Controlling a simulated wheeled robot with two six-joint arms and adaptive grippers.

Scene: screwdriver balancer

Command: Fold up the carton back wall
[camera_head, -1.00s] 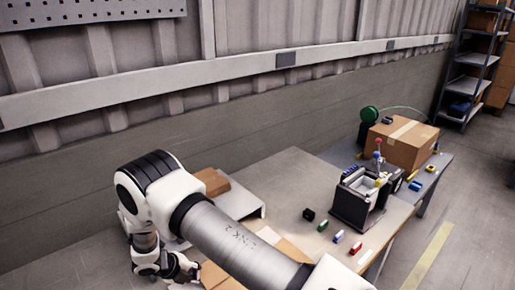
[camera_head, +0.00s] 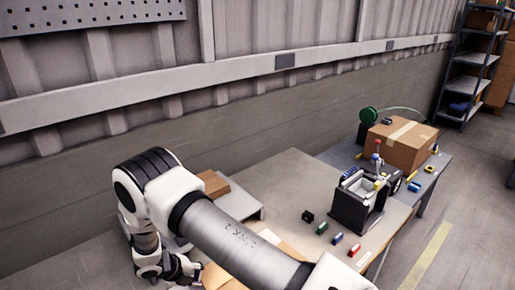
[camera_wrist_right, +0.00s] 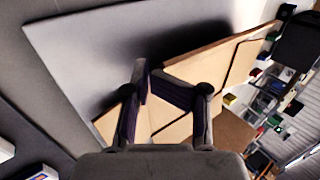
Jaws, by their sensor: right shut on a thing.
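The tan cardboard carton (camera_head: 279,244) lies on the table, mostly hidden behind my right arm in the head view; another part of it (camera_head: 214,277) shows below the arm. In the right wrist view its panels (camera_wrist_right: 222,58) stretch away to the upper right, with dark crease or gap lines between them. My right gripper (camera_head: 188,271) is at the carton's left end. In the wrist view its fingers (camera_wrist_right: 148,80) are close together at the panel's edge, shut on the carton wall; the exact contact is dark and unclear. My left gripper is not in view.
A black bin (camera_head: 357,208) and several small coloured blocks (camera_head: 337,238) stand to the right. A closed carton (camera_head: 402,146) is at the back right.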

